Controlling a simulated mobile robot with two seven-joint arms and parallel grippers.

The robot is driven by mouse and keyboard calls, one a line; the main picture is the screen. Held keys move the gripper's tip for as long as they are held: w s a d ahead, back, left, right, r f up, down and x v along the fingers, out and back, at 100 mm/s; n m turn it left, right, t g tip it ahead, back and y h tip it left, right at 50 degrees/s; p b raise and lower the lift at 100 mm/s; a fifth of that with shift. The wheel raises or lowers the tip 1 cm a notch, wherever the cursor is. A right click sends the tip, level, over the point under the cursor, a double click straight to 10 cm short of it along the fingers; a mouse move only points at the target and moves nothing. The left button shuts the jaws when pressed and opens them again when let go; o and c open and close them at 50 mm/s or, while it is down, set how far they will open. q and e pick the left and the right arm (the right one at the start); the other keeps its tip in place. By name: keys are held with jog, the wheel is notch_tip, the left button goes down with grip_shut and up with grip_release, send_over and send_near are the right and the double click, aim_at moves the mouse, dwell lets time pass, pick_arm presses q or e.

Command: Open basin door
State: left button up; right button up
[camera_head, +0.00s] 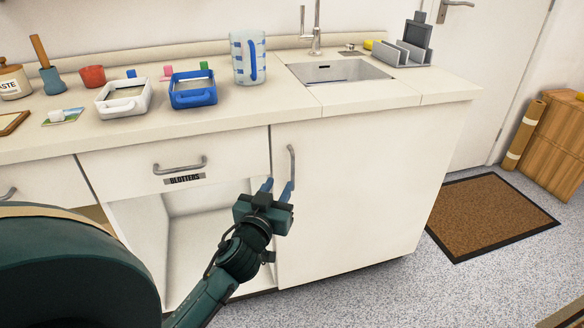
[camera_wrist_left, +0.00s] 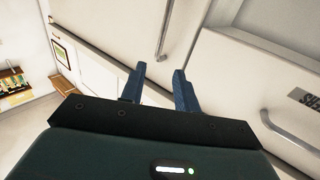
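The basin door (camera_head: 350,200) is a plain white cabinet door under the sink. It is closed, flush with the counter front. Its grey vertical bar handle (camera_head: 291,163) is at the upper left of the door. The handle also shows in the left wrist view (camera_wrist_left: 163,32), ahead of the fingertips. My left gripper (camera_head: 277,186) is in front of the door's left edge, just below the handle. Its two blue fingers are apart with nothing visible between them, as the left wrist view (camera_wrist_left: 158,72) also shows. My right gripper is not in view.
Left of the door is a drawer (camera_head: 130,160) with a horizontal handle (camera_head: 180,165) above an open compartment (camera_head: 185,225). The counter holds a sink (camera_head: 340,72), a jug (camera_head: 247,58) and trays. A brown mat (camera_head: 490,215) lies right; floor before the door is clear.

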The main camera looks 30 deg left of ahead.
aim_at(292, 163)
pick_arm(q)
jog(key=b+x, duration=0.1)
jog(key=x, duration=0.8)
jog(key=shift+w+f, duration=0.15)
jog(key=shift+w, duration=0.15)
jog(key=shift+c, duration=0.2)
grip_shut()
